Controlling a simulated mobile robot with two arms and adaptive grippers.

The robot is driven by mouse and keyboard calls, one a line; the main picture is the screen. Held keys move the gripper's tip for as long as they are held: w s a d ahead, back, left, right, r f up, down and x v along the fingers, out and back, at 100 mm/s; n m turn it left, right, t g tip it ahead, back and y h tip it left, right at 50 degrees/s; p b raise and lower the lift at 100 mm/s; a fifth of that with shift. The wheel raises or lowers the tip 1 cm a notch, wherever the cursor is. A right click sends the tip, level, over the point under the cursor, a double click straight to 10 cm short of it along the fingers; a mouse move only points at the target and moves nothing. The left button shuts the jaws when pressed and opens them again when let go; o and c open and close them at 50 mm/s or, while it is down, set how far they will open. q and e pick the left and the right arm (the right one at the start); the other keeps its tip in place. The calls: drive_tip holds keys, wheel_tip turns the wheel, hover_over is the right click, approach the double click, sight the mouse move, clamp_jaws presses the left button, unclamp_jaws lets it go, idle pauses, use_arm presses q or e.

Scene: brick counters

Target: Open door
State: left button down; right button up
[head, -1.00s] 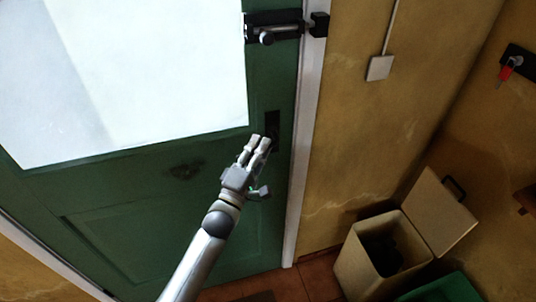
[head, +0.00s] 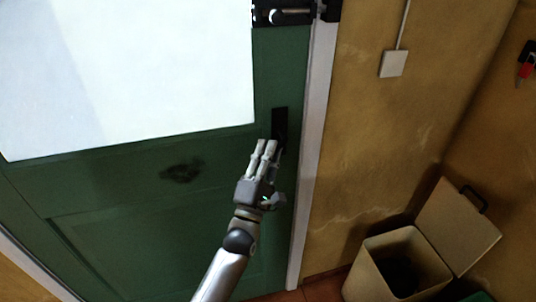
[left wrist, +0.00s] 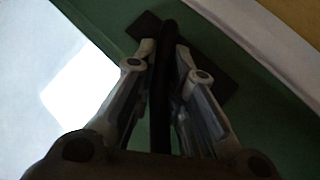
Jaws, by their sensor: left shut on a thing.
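A green door (head: 130,220) with a large white pane (head: 130,80) fills the left and middle of the head view. Its right edge lies along the white frame, with no visible gap. A dark handle plate (head: 280,122) sits near that edge. My left gripper (head: 266,147) is at the plate's lower part. In the left wrist view, the fingers (left wrist: 165,65) are shut on a black bar-like door handle (left wrist: 161,100) running between them, with the dark plate (left wrist: 215,75) behind. Fingers partly hide the handle in the head view. My right gripper is not in view.
A black bolt latch (head: 290,14) is at the door's upper right. The white door frame (head: 311,150) borders a yellow wall (head: 355,150) with a switch (head: 393,64). An open beige bin (head: 375,265) stands on the floor at right.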

use_arm(q)
drive_tip(key=shift+a+f, duration=0.1)
drive_tip(key=shift+f, duration=0.35)
drive_tip(key=shift+s, duration=0.2)
drive_tip(key=s+m+g+h+p, duration=0.5)
drive_tip(key=s+h, duration=0.4)
drive_tip(key=s, duration=2.3)
drive_tip(key=shift+d+g+p, duration=0.3)
drive_tip(key=shift+g+p, duration=0.1)
drive_tip(key=shift+p, duration=0.05)
drive_tip(key=c, duration=1.5)
unclamp_jaws()
drive_tip(key=shift+w+r, duration=0.1)
drive_tip(key=shift+r, duration=0.05)
drive_tip(key=shift+o, duration=0.2)
drive_tip(key=shift+r, duration=0.1)
